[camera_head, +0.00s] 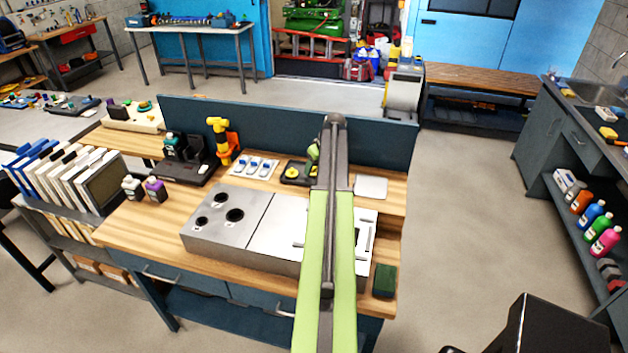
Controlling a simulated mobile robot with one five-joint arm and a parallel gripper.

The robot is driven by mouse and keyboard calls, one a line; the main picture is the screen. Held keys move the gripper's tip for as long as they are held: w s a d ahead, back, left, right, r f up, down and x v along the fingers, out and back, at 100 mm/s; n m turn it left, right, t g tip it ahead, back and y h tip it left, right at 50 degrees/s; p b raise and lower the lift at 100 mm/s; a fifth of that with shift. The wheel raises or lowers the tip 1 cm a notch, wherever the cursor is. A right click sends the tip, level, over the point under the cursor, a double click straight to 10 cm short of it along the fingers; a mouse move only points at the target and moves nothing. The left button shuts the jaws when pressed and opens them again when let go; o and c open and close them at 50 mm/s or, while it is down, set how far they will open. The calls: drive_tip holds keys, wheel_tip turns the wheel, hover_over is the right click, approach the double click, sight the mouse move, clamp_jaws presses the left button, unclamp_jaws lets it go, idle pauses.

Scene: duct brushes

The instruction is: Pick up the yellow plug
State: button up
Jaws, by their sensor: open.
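A small round yellow piece (292,172) lies in a black tray (287,180) on the wooden workbench, just left of my arm. It looks like the yellow plug, but it is too small to be sure. A larger yellow upright tool (217,130) with an orange part stands farther left on the bench. My lime-green and grey arm rises through the middle of the view and covers part of the bench. I cannot make out my gripper; the arm's far end hides what lies behind it.
A metal box with round holes (228,220) fills the bench's front middle. A white tray with blue-and-white pieces (254,167), a light grey plate (371,187) and a dark green block (384,280) are nearby. A blue panel (270,125) backs the bench.

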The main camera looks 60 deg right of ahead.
drive_tip(key=c, duration=1)
drive_tip(key=shift+o, duration=0.2)
